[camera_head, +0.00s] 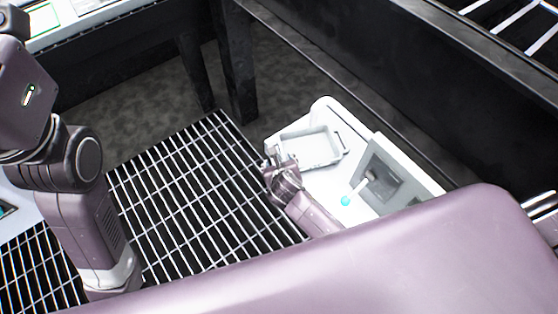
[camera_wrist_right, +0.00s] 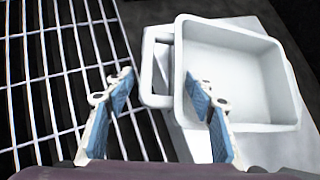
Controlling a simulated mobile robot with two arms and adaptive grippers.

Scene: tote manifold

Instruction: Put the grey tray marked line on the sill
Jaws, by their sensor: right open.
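A light grey tray (camera_head: 318,163) with raised walls and loop handles at its ends lies on a white surface (camera_head: 323,108) right of centre in the head view. I see no readable mark on it. In the right wrist view the empty tray (camera_wrist_right: 240,72) fills the upper right, with its near handle (camera_wrist_right: 148,72) to the left. My right gripper (camera_head: 273,161) is at the tray's left end. In the wrist view its blue-padded fingers (camera_wrist_right: 158,80) are apart, with the handle showing between their tips; contact is unclear. I cannot tell which surface is the sill. My left gripper is out of view.
A black table with white grid lines (camera_head: 190,185) lies left of the tray. A grey recessed panel (camera_head: 400,177) and a white stick with a cyan end (camera_head: 346,200) are right of the gripper. A dark beam (camera_head: 330,75) runs behind the white surface.

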